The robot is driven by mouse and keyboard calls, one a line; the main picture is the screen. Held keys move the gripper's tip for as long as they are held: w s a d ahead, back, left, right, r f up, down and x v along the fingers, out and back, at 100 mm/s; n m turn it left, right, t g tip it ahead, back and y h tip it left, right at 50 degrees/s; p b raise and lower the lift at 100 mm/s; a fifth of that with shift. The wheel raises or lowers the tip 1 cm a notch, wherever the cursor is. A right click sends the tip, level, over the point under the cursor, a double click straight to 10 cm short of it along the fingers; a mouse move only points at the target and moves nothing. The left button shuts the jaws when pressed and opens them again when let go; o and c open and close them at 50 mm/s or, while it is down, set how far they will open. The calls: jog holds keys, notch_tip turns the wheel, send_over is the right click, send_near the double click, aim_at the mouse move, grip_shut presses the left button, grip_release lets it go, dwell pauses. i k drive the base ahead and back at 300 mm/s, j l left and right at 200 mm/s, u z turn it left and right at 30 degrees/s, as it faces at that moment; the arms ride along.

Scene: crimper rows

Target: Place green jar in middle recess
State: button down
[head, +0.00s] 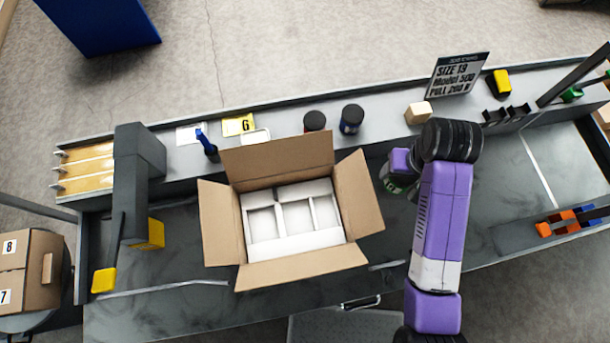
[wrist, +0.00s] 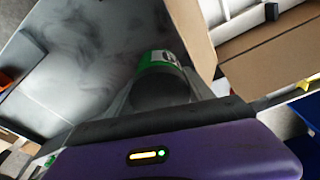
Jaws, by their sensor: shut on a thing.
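My gripper (head: 397,176) is shut on the green jar (head: 389,185), just right of the open cardboard box (head: 358,190) in the head view. Only a little of the jar's green and pale label shows there, the rest hidden by my arm. In the wrist view the green jar (wrist: 157,60) sits between the fingers, its dark end toward the camera. The box holds a white insert (head: 300,243) with recesses side by side. The middle recess (head: 298,216) looks empty, as do those beside it.
The box's flaps stand spread outward, the right one (head: 358,180) nearest my gripper.

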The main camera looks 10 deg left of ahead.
aim_at(299, 219)
jog(key=k+l+u, duration=0.15)
jog(key=u, duration=0.2)
jog(key=k+l+u, duration=0.15)
jog(key=u, duration=0.25)
jog(key=k+l+u, duration=0.1)
jog(key=u, duration=0.25)
jog(key=k, duration=0.05)
